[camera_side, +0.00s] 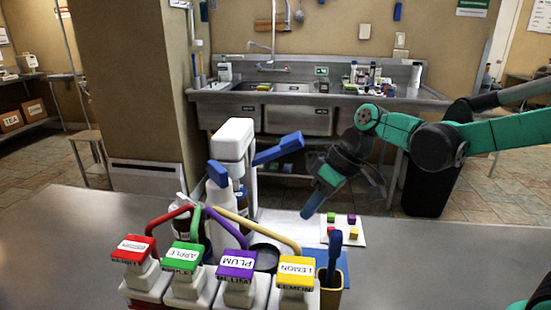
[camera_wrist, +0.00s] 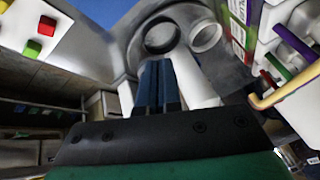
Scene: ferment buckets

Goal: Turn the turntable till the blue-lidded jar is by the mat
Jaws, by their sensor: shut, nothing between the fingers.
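My gripper (camera_side: 312,208) hangs at the end of the teal arm, above the back of the steel counter, with its blue fingers pointing down and left. In the wrist view the blue fingers (camera_wrist: 159,85) lie close together, shut and empty. A blue mat (camera_side: 343,262) lies partly hidden behind the pump bottles and a brown cup; a blue patch also shows in the wrist view. A dark round rim (camera_side: 266,257) stands left of the mat, partly hidden by the pumps. I cannot make out the turntable or a jar with a blue lid for certain.
Pump dispensers, including the yellow lemon one (camera_side: 297,273), line the front. A white machine (camera_side: 234,140) with a blue lever (camera_side: 279,150) stands left of my gripper. A white board (camera_side: 355,238) with coloured cubes lies below it. The counter's right side is mostly clear.

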